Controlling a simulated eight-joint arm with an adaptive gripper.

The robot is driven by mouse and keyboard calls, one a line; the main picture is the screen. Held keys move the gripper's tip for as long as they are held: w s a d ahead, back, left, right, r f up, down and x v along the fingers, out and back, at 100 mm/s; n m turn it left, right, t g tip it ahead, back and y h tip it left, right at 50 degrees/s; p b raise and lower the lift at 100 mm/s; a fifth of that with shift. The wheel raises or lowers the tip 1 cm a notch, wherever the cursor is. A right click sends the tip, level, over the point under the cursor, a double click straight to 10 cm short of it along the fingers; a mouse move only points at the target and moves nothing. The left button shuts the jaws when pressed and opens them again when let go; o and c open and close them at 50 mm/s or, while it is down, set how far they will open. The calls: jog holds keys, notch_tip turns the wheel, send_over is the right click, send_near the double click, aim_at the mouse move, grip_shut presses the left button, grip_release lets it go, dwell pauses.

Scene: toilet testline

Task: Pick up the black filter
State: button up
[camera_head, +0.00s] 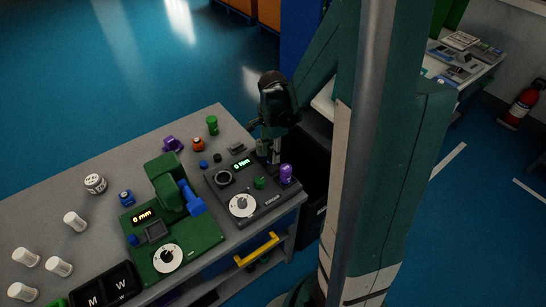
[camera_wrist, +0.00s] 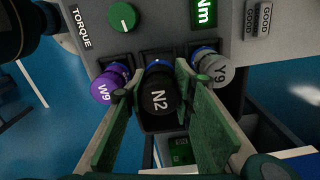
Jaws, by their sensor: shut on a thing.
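The black filter (camera_wrist: 158,98), marked N2, sits in the middle of a row of three in the wrist view, its blue-ringed end at the grey torque station (camera_wrist: 150,20). My gripper (camera_wrist: 153,82) has its green fingers on either side of the filter and is shut on it. In the head view my gripper (camera_head: 269,150) points down at the back right part of the torque station (camera_head: 225,203). The black filter is not clearly seen there.
A purple filter (camera_wrist: 104,88) marked W9 and a grey filter (camera_wrist: 216,68) marked Y9 flank the black one closely. White filters (camera_head: 75,221) lie further left on the bench.

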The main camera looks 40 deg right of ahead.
jog(key=shift+r+p, duration=0.4)
jog(key=shift+r, duration=2.55)
